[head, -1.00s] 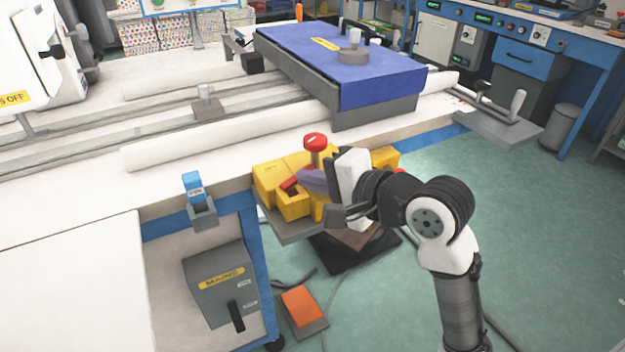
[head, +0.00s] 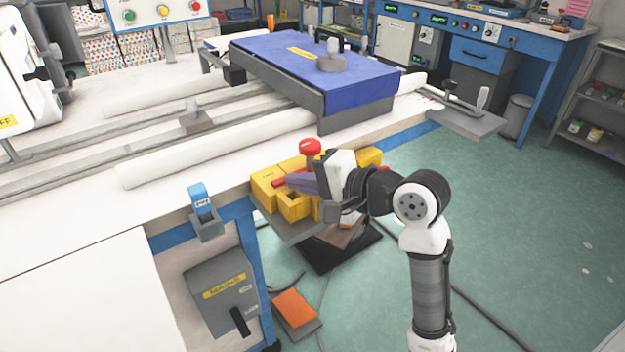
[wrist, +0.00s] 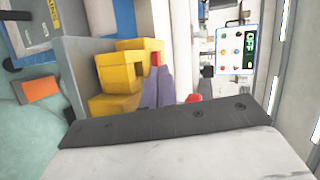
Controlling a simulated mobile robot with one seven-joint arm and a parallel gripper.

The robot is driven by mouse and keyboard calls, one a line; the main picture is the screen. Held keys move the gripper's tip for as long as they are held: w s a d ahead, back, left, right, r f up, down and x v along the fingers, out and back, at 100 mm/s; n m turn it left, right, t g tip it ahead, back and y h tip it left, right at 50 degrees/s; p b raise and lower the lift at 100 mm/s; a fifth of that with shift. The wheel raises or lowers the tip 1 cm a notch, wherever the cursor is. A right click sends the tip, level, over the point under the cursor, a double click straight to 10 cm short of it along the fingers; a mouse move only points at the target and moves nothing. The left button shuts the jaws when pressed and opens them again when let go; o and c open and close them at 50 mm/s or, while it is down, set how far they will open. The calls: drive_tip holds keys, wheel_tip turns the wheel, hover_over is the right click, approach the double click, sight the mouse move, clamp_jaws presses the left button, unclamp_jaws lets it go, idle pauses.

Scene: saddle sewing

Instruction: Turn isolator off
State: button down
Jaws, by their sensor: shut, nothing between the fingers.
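The isolator is a grey box (head: 218,292) with a yellow MAINS label, mounted under the table at the lower left in the head view. Its black lever handle (head: 240,321) sits low on the front face and points down and slightly right. My gripper (head: 292,182) is up and right of the box, in front of the yellow blocks, well apart from the lever. Its purple-grey fingers are shut with nothing between them. The fingers also show in the wrist view (wrist: 158,90), in front of the yellow blocks.
Yellow blocks (head: 267,195) with a red knob (head: 310,147) sit on a shelf at the table edge. A blue switch (head: 199,196) is on the table front above the isolator. An orange pedal (head: 295,308) lies on the floor beside the box. Open floor is at right.

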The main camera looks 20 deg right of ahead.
drive_tip(key=shift+w, duration=0.1)
idle(0.4)
drive_tip(key=v, duration=1.3)
drive_tip(key=shift+s+r, duration=0.2)
drive_tip(key=shift+s, duration=0.15)
drive_tip(key=shift+d, duration=0.2)
